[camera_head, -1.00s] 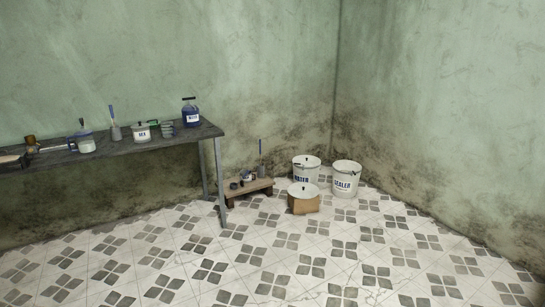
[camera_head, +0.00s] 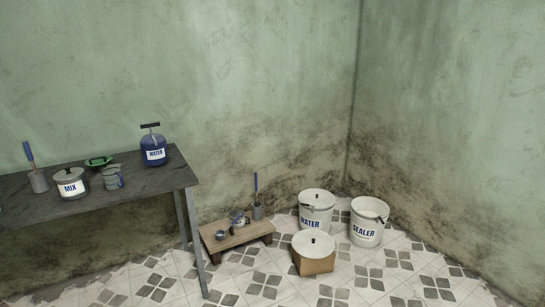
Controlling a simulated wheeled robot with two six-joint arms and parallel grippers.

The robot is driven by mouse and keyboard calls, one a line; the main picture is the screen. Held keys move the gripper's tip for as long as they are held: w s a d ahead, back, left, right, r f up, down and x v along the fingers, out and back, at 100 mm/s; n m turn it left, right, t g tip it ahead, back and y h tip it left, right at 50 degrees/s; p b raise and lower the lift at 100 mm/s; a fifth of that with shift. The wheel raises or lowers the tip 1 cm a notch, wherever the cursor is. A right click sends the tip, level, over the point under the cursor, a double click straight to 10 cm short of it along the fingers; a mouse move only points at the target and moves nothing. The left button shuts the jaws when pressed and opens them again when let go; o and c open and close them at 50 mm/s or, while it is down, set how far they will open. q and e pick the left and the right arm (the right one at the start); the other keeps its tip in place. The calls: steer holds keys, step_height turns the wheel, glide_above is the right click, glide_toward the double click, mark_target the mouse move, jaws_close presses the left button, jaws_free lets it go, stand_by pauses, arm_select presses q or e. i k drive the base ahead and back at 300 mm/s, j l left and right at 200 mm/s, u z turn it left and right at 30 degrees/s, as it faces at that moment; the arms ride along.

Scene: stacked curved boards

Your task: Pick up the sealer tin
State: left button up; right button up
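The sealer tin (camera_head: 367,222) is a white bucket with a lid and a dark "SEALER" label. It stands upright on the tiled floor near the room corner, right of a similar white bucket (camera_head: 316,212) labelled "WATER". Neither of my grippers is in view, and nothing touches the tin that I can see.
A cardboard-coloured box with a white lidded top (camera_head: 313,252) stands in front of the buckets. Left of it is a low wooden stand (camera_head: 228,242) with small vessels. A dark table (camera_head: 130,187) holds a blue water jug (camera_head: 154,150) and a mix pot (camera_head: 70,183). Floor at right is open.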

mark_target(241, 223)
steer(key=i, duration=2.35)
